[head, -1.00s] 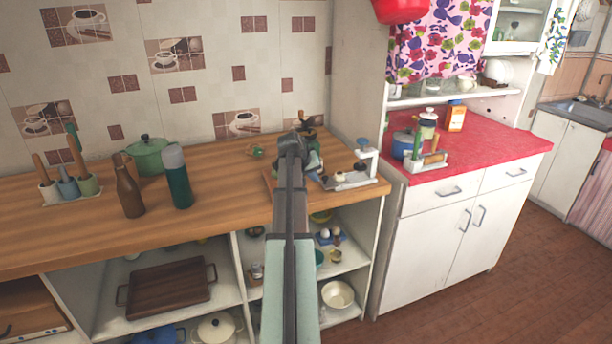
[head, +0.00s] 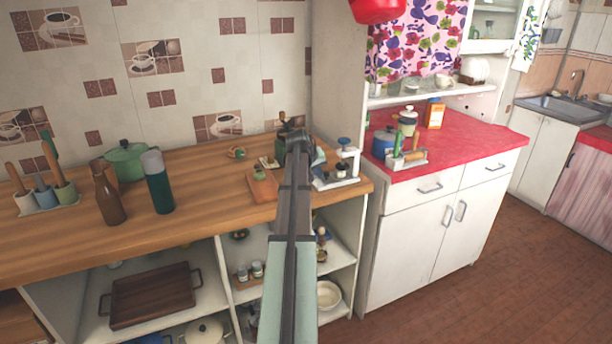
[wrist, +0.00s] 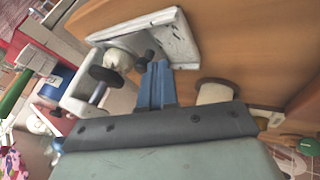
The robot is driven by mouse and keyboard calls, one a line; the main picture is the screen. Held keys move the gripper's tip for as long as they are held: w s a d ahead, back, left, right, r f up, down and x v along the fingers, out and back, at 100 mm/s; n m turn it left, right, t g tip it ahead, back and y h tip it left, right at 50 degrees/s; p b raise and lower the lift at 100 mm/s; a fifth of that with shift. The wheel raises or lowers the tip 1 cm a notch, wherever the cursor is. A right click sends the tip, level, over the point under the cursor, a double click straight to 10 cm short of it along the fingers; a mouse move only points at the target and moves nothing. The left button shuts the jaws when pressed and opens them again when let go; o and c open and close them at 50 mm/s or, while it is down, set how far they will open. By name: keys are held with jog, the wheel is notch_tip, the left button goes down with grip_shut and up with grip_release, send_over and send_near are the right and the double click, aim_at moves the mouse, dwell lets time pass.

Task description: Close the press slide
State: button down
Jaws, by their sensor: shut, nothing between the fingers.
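The press (head: 347,162) is a white frame on a flat base with a blue-topped part, near the right end of the wooden counter. In the wrist view the press (wrist: 172,38) shows its pale base plate, a C-shaped side frame and a whitish round part (wrist: 118,60) with dark knobs. I cannot tell which part is the slide. My gripper (wrist: 157,80) has its blue fingers together and empty, beside the press base and the dark knob. Whether they touch is unclear. In the head view my arm hides the fingertips and the press's left side.
A small wooden board (head: 262,188) lies left of the press, and a dark grinder (head: 290,128) stands behind. A green bottle (head: 158,183), brown bottle (head: 109,196) and green pot (head: 128,160) stand farther left. A red-topped cabinet (head: 460,147) is to the right.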

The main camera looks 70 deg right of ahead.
jog(key=shift+s+d, duration=0.5)
jog(key=shift+s, duration=0.15)
jog(key=w+a, duration=0.1)
jog(key=w, duration=0.1)
jog(key=w+a, duration=0.1)
jog(key=shift+w+a+r, duration=0.15)
jog(key=shift+w+a, duration=0.25)
jog(key=v, duration=1)
